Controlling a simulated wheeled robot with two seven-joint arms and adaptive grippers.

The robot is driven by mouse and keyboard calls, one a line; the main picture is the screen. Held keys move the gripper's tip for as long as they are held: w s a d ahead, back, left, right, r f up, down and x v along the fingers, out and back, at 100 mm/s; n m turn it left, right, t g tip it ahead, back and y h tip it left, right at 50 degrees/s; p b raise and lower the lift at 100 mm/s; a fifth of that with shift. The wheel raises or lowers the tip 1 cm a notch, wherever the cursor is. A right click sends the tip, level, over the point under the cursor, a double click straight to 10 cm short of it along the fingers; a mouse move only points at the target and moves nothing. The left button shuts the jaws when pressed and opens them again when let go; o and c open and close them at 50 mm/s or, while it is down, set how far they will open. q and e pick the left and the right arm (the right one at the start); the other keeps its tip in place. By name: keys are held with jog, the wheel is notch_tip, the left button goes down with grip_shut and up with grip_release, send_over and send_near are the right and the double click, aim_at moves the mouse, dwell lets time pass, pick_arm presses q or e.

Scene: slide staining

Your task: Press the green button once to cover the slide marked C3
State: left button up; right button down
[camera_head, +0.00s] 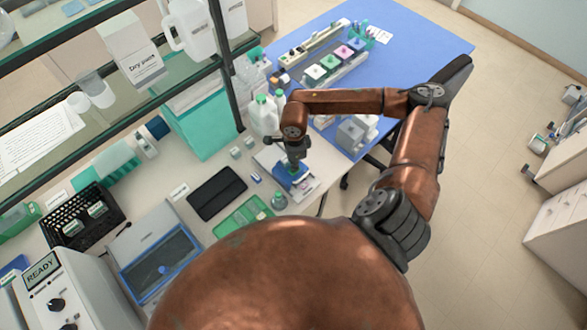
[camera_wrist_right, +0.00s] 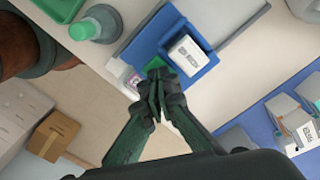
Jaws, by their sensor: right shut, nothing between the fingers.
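My right gripper (camera_head: 294,163) points down over a blue device (camera_head: 283,179) on the white bench. In the right wrist view its fingers (camera_wrist_right: 156,84) are shut with nothing between them, and the tips overlap the near edge of the blue device (camera_wrist_right: 151,40). A white labelled block (camera_wrist_right: 188,55) sits on the device. A small green patch (camera_wrist_right: 155,63) shows right at the fingertips; I cannot tell whether it is the button or whether the fingers touch it. A pink-edged piece lies beside the tips. No C3 mark is readable. My left gripper is not in view.
A green-capped bottle (camera_head: 279,201) stands close to the device, beside a green tray (camera_head: 244,220). A black tablet-like plate (camera_head: 216,193) lies to the left. White jugs (camera_head: 264,116) stand behind. A blue table (camera_head: 420,40) holds a rack of coloured blocks (camera_head: 335,66).

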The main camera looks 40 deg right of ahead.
jog(key=shift+f+b, duration=0.5)
jog(key=shift+f, duration=0.1)
jog(key=shift+r, duration=0.1)
jog(key=shift+r+p, duration=1.5)
jog(key=shift+r, duration=1.95)
